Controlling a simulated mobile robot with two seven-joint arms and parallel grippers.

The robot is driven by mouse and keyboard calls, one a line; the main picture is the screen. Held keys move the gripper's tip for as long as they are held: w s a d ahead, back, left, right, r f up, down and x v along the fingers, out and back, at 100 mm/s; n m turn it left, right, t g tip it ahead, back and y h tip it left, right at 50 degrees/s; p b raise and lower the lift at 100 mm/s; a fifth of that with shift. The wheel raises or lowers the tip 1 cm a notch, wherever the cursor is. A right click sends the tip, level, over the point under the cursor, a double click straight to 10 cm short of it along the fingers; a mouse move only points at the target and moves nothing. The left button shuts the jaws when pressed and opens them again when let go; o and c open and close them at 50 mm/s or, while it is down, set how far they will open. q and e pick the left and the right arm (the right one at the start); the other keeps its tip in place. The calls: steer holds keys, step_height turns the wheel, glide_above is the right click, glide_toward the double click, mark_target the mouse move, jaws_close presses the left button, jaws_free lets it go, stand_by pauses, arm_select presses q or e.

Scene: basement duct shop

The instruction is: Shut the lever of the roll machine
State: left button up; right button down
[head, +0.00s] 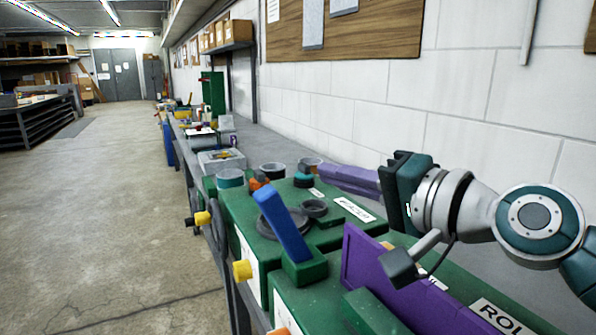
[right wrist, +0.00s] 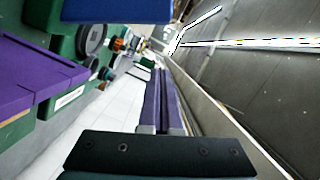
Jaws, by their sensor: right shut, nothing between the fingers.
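The blue lever (head: 283,222) stands raised and tilted on a green bracket at the left edge of the green machines. It shows as a blue bar at the top of the right wrist view (right wrist: 115,10). The near green machine (head: 330,292) carries a partly cut-off label starting "ROL" and an upright purple panel (head: 380,275). I cannot tell for sure which machine body the bracket belongs to. My right gripper (head: 323,171), with long purple fingers, is shut and empty. It hovers beyond and right of the lever, pointing left, apart from it. My left gripper is out of view.
A second green machine (head: 330,235) with a round dark part and yellow knobs (head: 242,270) adjoins behind. Several cups and a grey box (head: 221,160) line the bench farther on. A white block wall (head: 460,110) runs along the right. The floor (head: 110,200) at left is clear.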

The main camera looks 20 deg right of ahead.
steer(key=v, duration=0.7)
steer(key=shift+s+a+b, duration=0.35)
steer(key=shift+s+b, duration=0.05)
steer(key=shift+s, duration=0.05)
